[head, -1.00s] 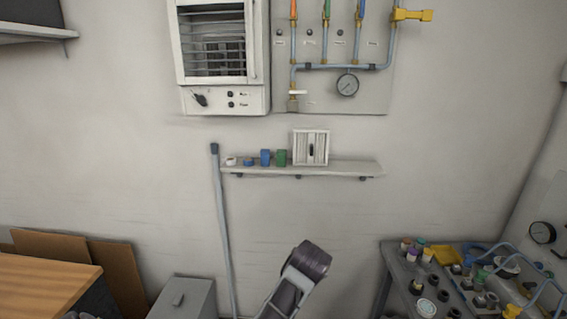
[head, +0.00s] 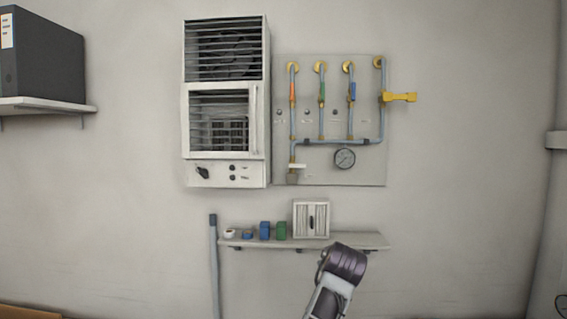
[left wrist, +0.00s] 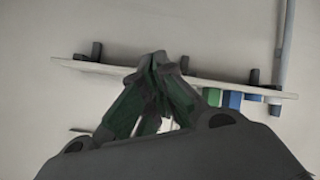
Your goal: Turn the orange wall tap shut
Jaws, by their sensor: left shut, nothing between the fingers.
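The orange wall tap (head: 292,91) is on the leftmost vertical pipe of the wall panel (head: 310,115) in the head view. Its small handle stands upright, in line with the pipe. A green tap (head: 322,92) and a blue tap (head: 352,91) are on the pipes to its right. My left gripper (left wrist: 158,60) shows in the left wrist view, shut and empty, in front of the wall shelf. The orange tap is not in that view. In the head view I cannot make out the gripper's fingers. My right gripper is not in view.
A yellow lever (head: 400,97) sticks out at the panel's right. A pressure gauge (head: 345,158) sits below the pipes. A louvred cabinet (head: 226,172) hangs left of the panel. The shelf (head: 365,240) below holds small blue and green items and a white box (head: 311,219).

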